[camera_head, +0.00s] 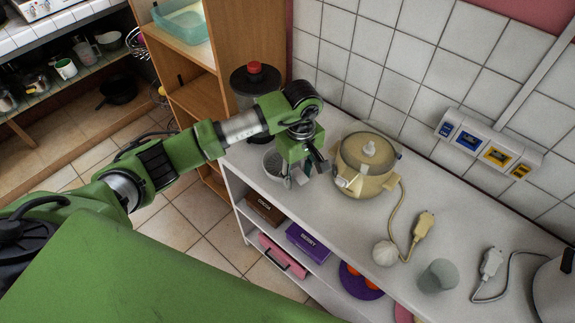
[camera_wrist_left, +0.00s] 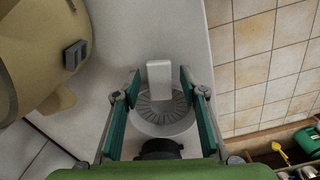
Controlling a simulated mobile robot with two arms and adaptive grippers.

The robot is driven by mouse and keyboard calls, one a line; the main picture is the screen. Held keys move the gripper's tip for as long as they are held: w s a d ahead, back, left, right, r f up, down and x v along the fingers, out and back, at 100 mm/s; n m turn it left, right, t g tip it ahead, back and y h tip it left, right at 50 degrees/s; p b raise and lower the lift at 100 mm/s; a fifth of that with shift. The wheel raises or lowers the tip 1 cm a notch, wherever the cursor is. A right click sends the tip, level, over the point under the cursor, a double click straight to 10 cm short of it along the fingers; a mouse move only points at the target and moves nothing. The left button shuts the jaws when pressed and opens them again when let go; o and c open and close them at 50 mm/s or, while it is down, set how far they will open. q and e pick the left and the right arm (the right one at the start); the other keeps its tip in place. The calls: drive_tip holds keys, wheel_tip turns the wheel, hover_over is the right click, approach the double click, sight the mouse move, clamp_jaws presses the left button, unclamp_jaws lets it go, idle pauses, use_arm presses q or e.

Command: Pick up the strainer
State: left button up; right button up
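The strainer is a grey ribbed bowl (camera_wrist_left: 165,112) with a flat white handle (camera_wrist_left: 159,82) in the left wrist view. In the head view its bowl (camera_head: 272,166) shows on the white counter, partly hidden by my gripper. My left gripper (camera_head: 303,173) is over it, pointing down. In the left wrist view the two green-padded fingers (camera_wrist_left: 159,74) are spread, one on each side of the handle and bowl, with gaps to the handle. Whether they touch the bowl's rim I cannot tell. My right gripper is not in view.
A cream cooker (camera_head: 362,183) stands just right of the gripper, its cord ending in a plug (camera_head: 424,225). A dark canister with a red knob (camera_head: 254,68) stands behind my arm. A white bulb (camera_head: 385,253), a grey cup (camera_head: 438,275) and a kettle (camera_head: 556,291) are farther right.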

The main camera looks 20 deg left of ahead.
use_arm(q)
clamp_jaws()
drive_tip(key=shift+r, duration=0.1)
